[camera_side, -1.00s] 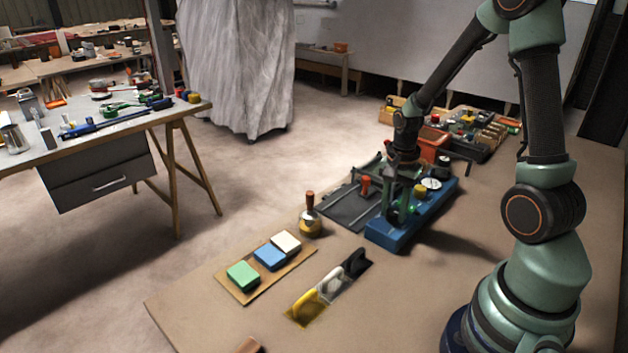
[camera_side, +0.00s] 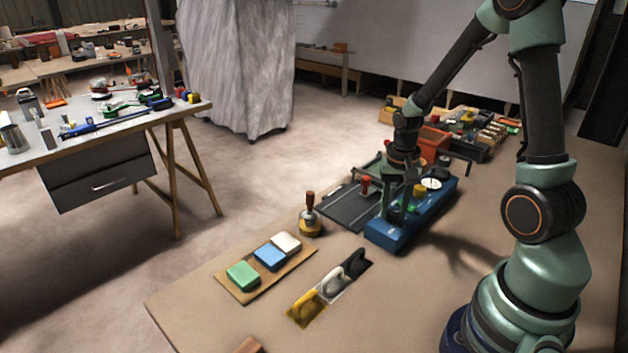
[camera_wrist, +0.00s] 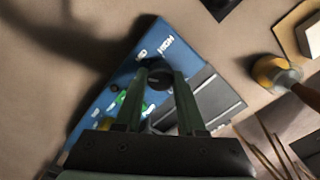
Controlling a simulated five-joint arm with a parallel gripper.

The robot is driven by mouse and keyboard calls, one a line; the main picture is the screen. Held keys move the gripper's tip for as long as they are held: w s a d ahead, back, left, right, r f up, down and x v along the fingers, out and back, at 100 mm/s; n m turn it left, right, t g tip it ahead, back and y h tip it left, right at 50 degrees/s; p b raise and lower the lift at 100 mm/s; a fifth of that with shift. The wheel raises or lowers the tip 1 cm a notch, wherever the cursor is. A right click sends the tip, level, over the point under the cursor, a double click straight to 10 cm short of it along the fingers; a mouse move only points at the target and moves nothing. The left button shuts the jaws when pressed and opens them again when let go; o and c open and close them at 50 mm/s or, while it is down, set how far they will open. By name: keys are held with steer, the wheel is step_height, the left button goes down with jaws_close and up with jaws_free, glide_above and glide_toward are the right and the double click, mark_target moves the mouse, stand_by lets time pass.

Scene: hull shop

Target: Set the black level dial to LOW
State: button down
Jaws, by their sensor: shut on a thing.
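The blue panel (camera_side: 436,211) lies on the bench and also shows in the wrist view (camera_wrist: 172,32). The black level dial (camera_wrist: 158,79) sits near one end of the panel, between my gripper's fingertips. My gripper (camera_wrist: 158,74) is shut on the dial, pointing down. White lettering beside the dial appears to read HIGH, with a shorter label to its left. I cannot make out a LOW label or where the dial points. In the side view my gripper (camera_side: 398,216) stands at the near end of the panel, and its fingers hide the dial.
A yellow knob (camera_side: 419,190) and a white-faced dial (camera_side: 432,184) stand further along the panel. A dark grey tray (camera_side: 349,206) lies left of it. A brown-handled tool (camera_side: 310,215) stands nearby. Colored blocks and trowel-like tools lie toward the front. Bench space right of the panel is clear.

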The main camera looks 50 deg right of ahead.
mark_target(393, 211)
steer(key=n, duration=0.6)
stand_by(0.6)
steer(key=c, duration=0.5)
jaws_free()
step_height(393, 211, up, 12)
steer(key=shift+r, duration=0.1)
